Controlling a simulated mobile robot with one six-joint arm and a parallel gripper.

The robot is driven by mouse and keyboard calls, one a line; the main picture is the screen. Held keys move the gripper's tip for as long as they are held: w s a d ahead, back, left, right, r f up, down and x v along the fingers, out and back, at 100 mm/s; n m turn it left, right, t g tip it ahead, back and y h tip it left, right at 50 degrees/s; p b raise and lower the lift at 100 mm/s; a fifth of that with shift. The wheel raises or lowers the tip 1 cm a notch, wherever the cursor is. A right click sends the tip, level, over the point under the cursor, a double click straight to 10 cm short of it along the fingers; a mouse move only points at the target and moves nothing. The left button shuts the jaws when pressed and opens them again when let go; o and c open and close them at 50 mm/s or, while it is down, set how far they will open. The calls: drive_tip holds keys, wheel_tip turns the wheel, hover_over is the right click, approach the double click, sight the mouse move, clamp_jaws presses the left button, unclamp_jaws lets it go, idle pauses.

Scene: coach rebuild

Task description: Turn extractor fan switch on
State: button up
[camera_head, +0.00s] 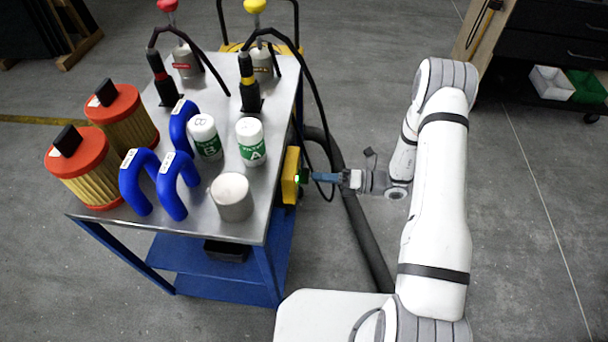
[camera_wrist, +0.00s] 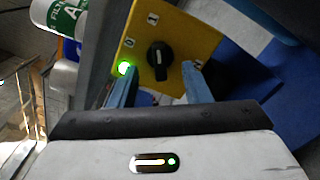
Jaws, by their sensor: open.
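The extractor fan switch is a black rotary knob (camera_wrist: 160,58) on a yellow panel (camera_wrist: 186,38), with small 0 and 1 marks around it. A light line on the knob runs roughly up and down in the wrist view; which mark it points at is hard to tell. A green lamp (camera_wrist: 124,68) glows at the panel's left edge. In the head view the yellow panel (camera_head: 290,175) is on the cart's right side. My gripper (camera_wrist: 160,70) is open, its blue fingers on either side of the knob and seemingly not gripping it. It also shows in the head view (camera_head: 312,177).
The steel cart top (camera_head: 185,225) carries orange filters (camera_head: 120,115), blue hoses (camera_head: 172,190), white canisters (camera_head: 251,142) and a white cup (camera_head: 232,196). Black cables (camera_head: 318,85) and a grey hose (camera_head: 362,235) hang close to my gripper.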

drive_tip(key=d, duration=0.6)
drive_tip(key=shift+s+d, duration=0.1)
drive_tip(key=shift+d, duration=0.1)
drive_tip(key=d, duration=0.7)
drive_tip(key=shift+s+d+b, duration=0.15)
drive_tip(key=shift+d+b, duration=0.15)
drive_tip(key=shift+d, duration=0.05)
drive_tip(key=s+r+n+h+p, duration=0.1)
drive_tip(key=s+r+n+h, duration=0.5)
drive_tip(key=r+n, duration=0.4)
drive_tip(key=s+r+n+t+h+p, duration=0.1)
drive_tip(key=s+r+n+h+p, duration=0.1)
drive_tip(key=s+r+n+h, duration=0.4)
drive_tip(key=s+r+n+t+h+p, duration=0.1)
drive_tip(key=s+r+n+h, duration=0.5)
drive_tip(key=r+n, duration=0.8)
wheel_tip(320, 180, up, 2)
drive_tip(key=shift+s+d+n+p, duration=0.3)
drive_tip(key=shift+s+d+p, duration=0.1)
drive_tip(key=shift+p, duration=0.2)
